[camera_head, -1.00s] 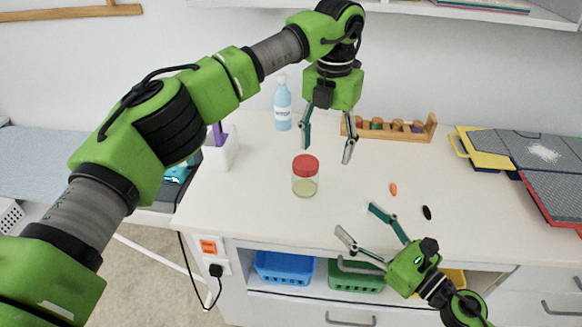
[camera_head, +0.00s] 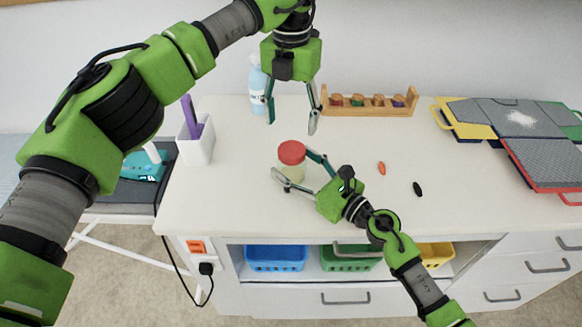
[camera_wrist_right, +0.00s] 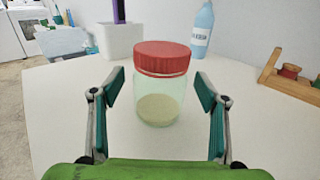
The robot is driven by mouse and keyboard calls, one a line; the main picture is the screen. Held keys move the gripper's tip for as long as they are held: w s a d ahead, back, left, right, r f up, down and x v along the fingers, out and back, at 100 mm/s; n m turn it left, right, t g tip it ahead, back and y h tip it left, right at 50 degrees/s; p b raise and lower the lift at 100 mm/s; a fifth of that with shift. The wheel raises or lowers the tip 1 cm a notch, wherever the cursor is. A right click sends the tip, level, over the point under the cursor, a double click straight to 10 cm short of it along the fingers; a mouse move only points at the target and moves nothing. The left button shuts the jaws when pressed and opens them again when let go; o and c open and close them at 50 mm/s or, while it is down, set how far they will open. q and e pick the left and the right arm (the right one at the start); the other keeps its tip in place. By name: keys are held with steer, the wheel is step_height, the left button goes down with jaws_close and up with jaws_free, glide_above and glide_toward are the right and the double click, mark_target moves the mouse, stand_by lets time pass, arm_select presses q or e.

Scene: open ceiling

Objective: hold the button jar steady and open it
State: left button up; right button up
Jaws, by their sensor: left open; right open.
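The button jar (camera_head: 291,172) stands upright on the white worktop, a clear jar with a red lid (camera_head: 291,152) and pale contents at the bottom. My right gripper (camera_head: 294,167) is open at the jar, with its fingers on either side of it. In the right wrist view the jar (camera_wrist_right: 159,108) stands between the open fingertips, with gaps showing on both sides. My left gripper (camera_head: 293,129) is open and empty, pointing down above and behind the jar. The left gripper does not show in the right wrist view.
A blue-white bottle (camera_head: 257,90) and a wooden rack (camera_head: 370,104) stand at the back. A white holder (camera_head: 195,143) is at left. A small orange item (camera_head: 381,168) and a black item (camera_head: 418,189) lie right of the jar. Trays (camera_head: 540,160) lie at far right.

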mark_target(292, 149)
arm_select(q)
steer(key=shift+s+d+r, duration=0.1)
steer(key=shift+s+d, duration=0.05)
steer(key=shift+d, duration=0.05)
arm_select(e)
steer(key=shift+w+a+r, duration=0.1)
steer(key=shift+w+a, duration=0.3)
steer(key=shift+w, duration=0.1)
arm_select(q)
steer(key=shift+w+a, duration=0.2)
arm_select(e)
steer(key=shift+w+a, duration=0.25)
steer(key=shift+a, duration=0.05)
arm_select(q)
steer(key=shift+s+d, duration=0.1)
arm_select(e)
steer(key=shift+s+d, duration=0.1)
steer(key=c, duration=1.1)
jaws_close()
arm_select(q)
steer(key=m, duration=3.5)
steer(key=shift+f+m, duration=0.35)
steer(key=shift+m, duration=0.15)
step_height(292, 149, down, 7)
steer(key=shift+f, duration=0.2)
